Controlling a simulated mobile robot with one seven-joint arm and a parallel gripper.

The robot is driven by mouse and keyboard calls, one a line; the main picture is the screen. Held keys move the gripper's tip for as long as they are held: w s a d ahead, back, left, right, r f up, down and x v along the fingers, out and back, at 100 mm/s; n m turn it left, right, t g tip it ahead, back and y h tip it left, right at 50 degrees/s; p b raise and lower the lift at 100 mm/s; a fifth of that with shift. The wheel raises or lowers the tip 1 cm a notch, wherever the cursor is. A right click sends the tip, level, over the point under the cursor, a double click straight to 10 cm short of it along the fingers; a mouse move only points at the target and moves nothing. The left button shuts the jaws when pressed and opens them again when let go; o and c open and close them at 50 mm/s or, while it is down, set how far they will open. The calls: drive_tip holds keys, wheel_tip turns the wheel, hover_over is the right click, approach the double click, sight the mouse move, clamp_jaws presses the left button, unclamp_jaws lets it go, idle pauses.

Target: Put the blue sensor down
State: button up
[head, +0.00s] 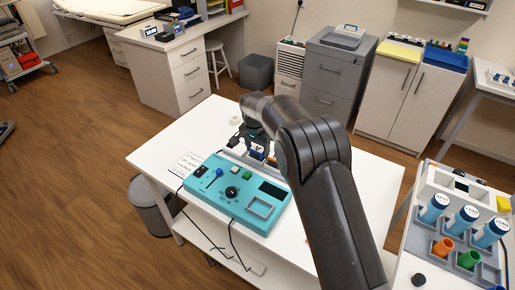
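My arm reaches from the lower right over the white table (158,152), and my gripper (248,141) is low at the back of the teal console (236,192). A small dark blue piece with a white label marked "A" (256,154) shows right at the gripper and may be the blue sensor. It is too small to tell whether the fingers hold it or whether it touches the pale holder (240,157) behind the console. The fingertips are partly hidden, so the finger gap cannot be made out.
A printed card (187,164) lies left of the console, and cables hang off the table's front. A grey bin (150,208) stands below left.

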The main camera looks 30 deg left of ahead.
sight(256, 151)
drive_tip(key=shift+r, duration=0.15)
wheel_tip(256, 151, up, 12)
drive_tip(key=s, duration=0.1)
drive_tip(key=shift+s, duration=0.2)
drive_tip(key=w+d+r, duration=0.3)
drive_tip(key=d+r, duration=0.7)
drive_tip(key=d, duration=0.5)
drive_tip(key=s+d+r+t+y, duration=0.15)
drive_tip(key=d+r, duration=0.25)
drive_tip(key=d, duration=0.5)
drive_tip(key=s+d+r+h, duration=0.1)
drive_tip(key=s+d+r, duration=0.25)
drive_tip(key=d, duration=0.65)
drive_tip(key=s+d+t, duration=0.2)
drive_tip(key=s+d, duration=0.9)
drive_tip(key=d, duration=0.3)
drive_tip(key=s+d+f, duration=0.4)
drive_tip(key=s+d, duration=0.3)
drive_tip(key=s, duration=0.4)
drive_tip(key=shift+s+f+t, duration=0.2)
drive_tip(key=shift+t, duration=0.15)
